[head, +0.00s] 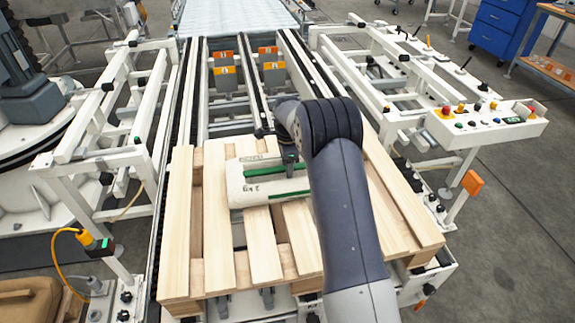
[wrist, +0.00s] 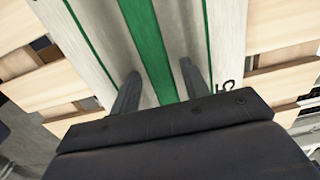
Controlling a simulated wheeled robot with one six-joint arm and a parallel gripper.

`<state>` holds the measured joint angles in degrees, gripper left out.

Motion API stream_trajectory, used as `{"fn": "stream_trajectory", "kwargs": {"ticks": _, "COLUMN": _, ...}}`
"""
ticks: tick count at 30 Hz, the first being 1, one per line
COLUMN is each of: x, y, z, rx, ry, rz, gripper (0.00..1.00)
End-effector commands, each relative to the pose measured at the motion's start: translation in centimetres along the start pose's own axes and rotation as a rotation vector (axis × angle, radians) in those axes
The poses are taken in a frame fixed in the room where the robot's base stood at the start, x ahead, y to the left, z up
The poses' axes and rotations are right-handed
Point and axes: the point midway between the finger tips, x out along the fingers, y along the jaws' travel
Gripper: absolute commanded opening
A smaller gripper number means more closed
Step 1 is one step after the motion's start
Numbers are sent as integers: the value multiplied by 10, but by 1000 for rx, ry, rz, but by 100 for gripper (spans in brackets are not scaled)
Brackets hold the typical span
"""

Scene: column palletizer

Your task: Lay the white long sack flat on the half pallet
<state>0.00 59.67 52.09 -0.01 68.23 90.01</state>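The white long sack (head: 240,182) has green stripes and dark print reading "2 kg". It lies crosswise over the slats of the wooden half pallet (head: 178,235), near its middle. Its right part is hidden behind my arm. My gripper (head: 289,168) is over the sack, pointing down at it. In the wrist view my gripper's two fingers (wrist: 160,85) stand apart, one on each side of a green stripe of the sack (wrist: 95,35). White sack surface shows beyond both fingers. Whether the fingertips touch the sack is not clear.
The pallet sits on a white conveyor with dark rails (head: 305,70). Orange and yellow stops (head: 222,68) stand behind it. A control panel with buttons (head: 490,120) is at the right and white frames (head: 115,110) at the left. Bare slats show in front of the sack.

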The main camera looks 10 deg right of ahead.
Motion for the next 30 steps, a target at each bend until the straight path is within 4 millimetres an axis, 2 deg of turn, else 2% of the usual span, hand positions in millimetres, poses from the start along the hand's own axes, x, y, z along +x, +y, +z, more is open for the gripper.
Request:
{"fn": "stream_trajectory", "kwargs": {"ticks": 7, "x": -1, "y": 0, "z": 0, "rx": 0, "ry": 0, "rz": 0, "gripper": 45}}
{"fn": "stream_trajectory", "kwargs": {"ticks": 11, "x": -10, "y": 0, "z": 0, "rx": 0, "ry": 0, "rz": -1, "gripper": 45}}
{"fn": "stream_trajectory", "kwargs": {"ticks": 24, "x": -97, "y": -1, "z": 0, "rx": 0, "ry": 0, "rz": -4, "gripper": 45}}
{"fn": "stream_trajectory", "kwargs": {"ticks": 30, "x": -118, "y": 0, "z": 0, "rx": 0, "ry": 0, "rz": -1, "gripper": 45}}
